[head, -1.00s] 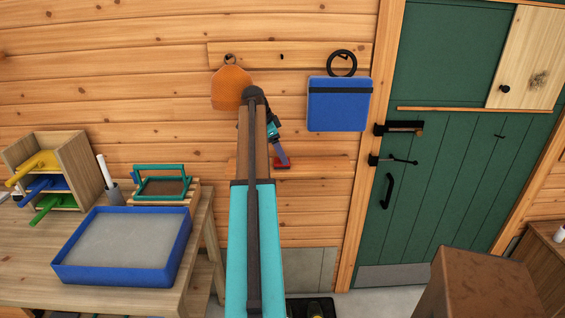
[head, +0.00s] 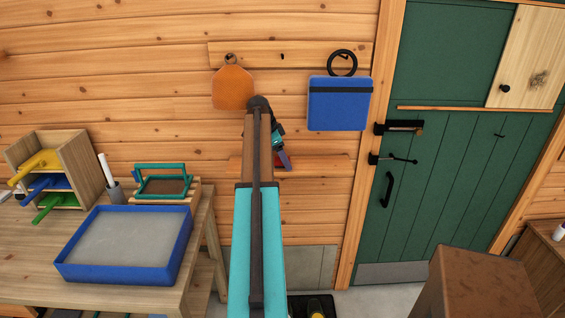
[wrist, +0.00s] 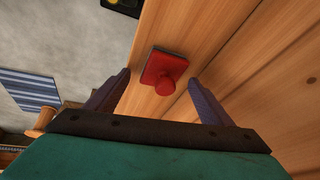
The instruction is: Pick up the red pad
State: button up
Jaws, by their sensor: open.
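My gripper (wrist: 160,88) is open, with one dark finger on each side of the pad's near end. The knob lies between the fingers, and neither finger appears to touch it. In the head view my gripper (head: 285,160) is at the wall shelf (head: 325,162), partly behind my arm. Only a small red piece of the pad (head: 284,166) shows there, the rest being hidden.
An orange board (head: 232,88) and a blue bag (head: 340,104) hang on the wall above the shelf. A workbench (head: 30,232) with a blue tray (head: 122,275) stands at left. A green door (head: 440,190) and a brown box (head: 480,285) are at right.

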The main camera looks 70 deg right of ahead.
jog(key=c, duration=1.3)
jog(key=shift+r, duration=0.2)
jog(key=shift+r+b, duration=0.9)
jog(key=shift+r, duration=0.7)
jog(key=a+b, duration=0.1)
jog(key=a, duration=0.4)
jog(key=w+a+r+b, duration=0.1)
jog(key=a, duration=0.4)
jog(key=w+a+b, duration=0.1)
jog(key=a, duration=0.4)
jog(key=shift+w+a+r+b, duration=0.2)
jog(key=shift+w+a+b, duration=0.05)
jog(key=shift+a+b, duration=0.15)
